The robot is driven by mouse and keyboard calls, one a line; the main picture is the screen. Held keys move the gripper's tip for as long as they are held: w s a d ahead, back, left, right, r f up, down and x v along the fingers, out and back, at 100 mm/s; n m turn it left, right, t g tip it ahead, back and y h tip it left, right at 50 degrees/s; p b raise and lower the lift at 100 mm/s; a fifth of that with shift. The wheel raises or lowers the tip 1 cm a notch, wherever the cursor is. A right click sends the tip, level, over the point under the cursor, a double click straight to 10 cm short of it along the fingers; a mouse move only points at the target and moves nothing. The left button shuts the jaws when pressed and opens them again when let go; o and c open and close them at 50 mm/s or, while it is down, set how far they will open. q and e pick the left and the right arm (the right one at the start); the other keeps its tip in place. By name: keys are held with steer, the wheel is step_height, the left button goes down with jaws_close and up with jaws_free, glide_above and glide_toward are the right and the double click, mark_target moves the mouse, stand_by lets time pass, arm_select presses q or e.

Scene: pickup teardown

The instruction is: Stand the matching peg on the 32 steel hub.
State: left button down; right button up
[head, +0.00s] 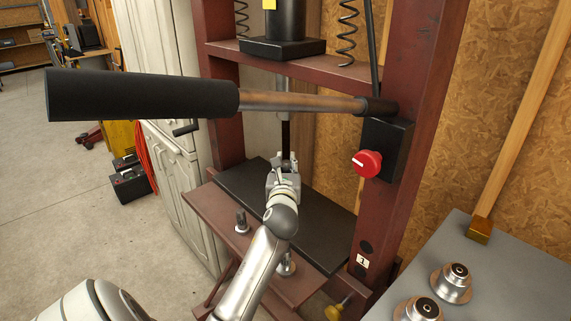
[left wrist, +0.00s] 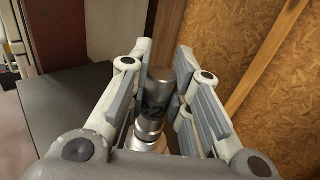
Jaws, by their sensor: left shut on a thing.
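My left gripper (head: 284,163) is inside the red press frame, above the black plate. In the left wrist view the left gripper (left wrist: 158,100) is shut on a grey cylindrical peg (left wrist: 156,98). Dark marking ending in "2" shows on its side, with the first digit partly hidden. Shiny steel (left wrist: 150,140) shows below the marked part; I cannot tell whether it is peg or hub. A steel hub (head: 287,266) is partly hidden behind my left arm on the press's front ledge. My right gripper is not in view.
The press handle (head: 140,95) reaches across above my arm. A small dark-topped steel piece (head: 241,222) stands on the red ledge. A red knob (head: 367,163) sits on the right post. Two steel hubs (head: 452,282) (head: 423,308) stand on the grey table at right.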

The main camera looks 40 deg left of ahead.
arm_select(q)
steer(key=shift+p, duration=0.4)
stand_by(0.5)
steer(key=c, duration=1.3)
jaws_free()
steer(key=shift+s, duration=0.1)
steer(key=shift+o, duration=0.2)
steer(key=shift+d+f, duration=0.1)
steer(key=shift+f, duration=0.05)
steer(key=v, duration=1.2)
